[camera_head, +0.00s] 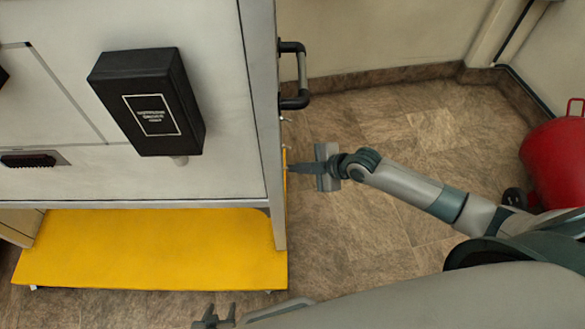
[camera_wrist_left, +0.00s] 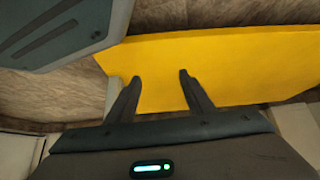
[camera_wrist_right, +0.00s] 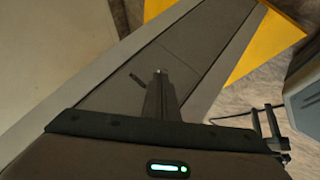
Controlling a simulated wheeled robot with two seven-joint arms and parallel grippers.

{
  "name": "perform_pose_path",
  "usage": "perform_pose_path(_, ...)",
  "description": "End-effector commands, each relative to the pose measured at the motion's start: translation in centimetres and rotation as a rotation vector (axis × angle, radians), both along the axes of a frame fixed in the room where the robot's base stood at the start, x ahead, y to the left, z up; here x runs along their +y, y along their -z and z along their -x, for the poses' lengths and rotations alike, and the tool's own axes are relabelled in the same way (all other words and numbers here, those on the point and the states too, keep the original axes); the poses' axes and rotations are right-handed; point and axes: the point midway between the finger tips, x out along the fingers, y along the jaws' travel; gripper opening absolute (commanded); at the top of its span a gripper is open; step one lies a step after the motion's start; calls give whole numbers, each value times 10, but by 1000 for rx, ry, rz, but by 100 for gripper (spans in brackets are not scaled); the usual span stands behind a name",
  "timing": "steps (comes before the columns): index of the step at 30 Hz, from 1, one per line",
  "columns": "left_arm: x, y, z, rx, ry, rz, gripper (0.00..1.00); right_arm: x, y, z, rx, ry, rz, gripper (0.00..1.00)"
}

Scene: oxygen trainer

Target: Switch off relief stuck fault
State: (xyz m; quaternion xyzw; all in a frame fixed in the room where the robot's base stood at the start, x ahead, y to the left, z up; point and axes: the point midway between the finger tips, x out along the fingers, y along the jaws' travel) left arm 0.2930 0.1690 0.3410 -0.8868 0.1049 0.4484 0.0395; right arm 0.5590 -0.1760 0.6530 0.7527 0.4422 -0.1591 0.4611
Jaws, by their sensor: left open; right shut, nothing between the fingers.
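The trainer cabinet's pale front panel (camera_head: 60,110) fills the left of the head view, with a black labelled box (camera_head: 150,103) on it. I cannot make out a relief fault switch. My right gripper (camera_head: 290,168) is beside the cabinet's right edge, fingers pointing at its side. In the right wrist view its fingers (camera_wrist_right: 157,78) are shut and empty, in front of the dark grey side panel (camera_wrist_right: 205,50). A short dark mark (camera_wrist_right: 138,81) shows by the fingertips; I cannot tell whether it is a lever or a shadow. My left gripper (camera_head: 213,308) is open and empty, low at the front.
A yellow base platform (camera_head: 150,250) juts out below the cabinet; it also shows beyond the left fingers in the left wrist view (camera_wrist_left: 230,60). A black handle (camera_head: 302,75) sticks out from the cabinet's side. A red tank (camera_head: 555,155) stands at the right.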

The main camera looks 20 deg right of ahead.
Motion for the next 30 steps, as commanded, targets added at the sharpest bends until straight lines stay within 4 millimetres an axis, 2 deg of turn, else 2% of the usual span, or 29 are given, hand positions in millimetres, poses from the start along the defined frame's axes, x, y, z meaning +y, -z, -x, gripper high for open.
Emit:
perform_pose_path(3, 8, 11, 4, 46, -6, -15, 48, -1, 4, 0, -8, -1, -25, 0)
perform_pose_path(15, 32, 31, 23, 212, -27, -65, 48, -3, 7, 1, -30, -1, -101, 0)
perform_pose_path(27, 55, 42, 47, 372, -42, -108, 48, -5, 10, 1, -49, -1, -170, 0)
perform_pose_path(30, 57, 37, 47, 394, -44, -112, 48, -5, 11, 2, -55, -1, -189, 0)
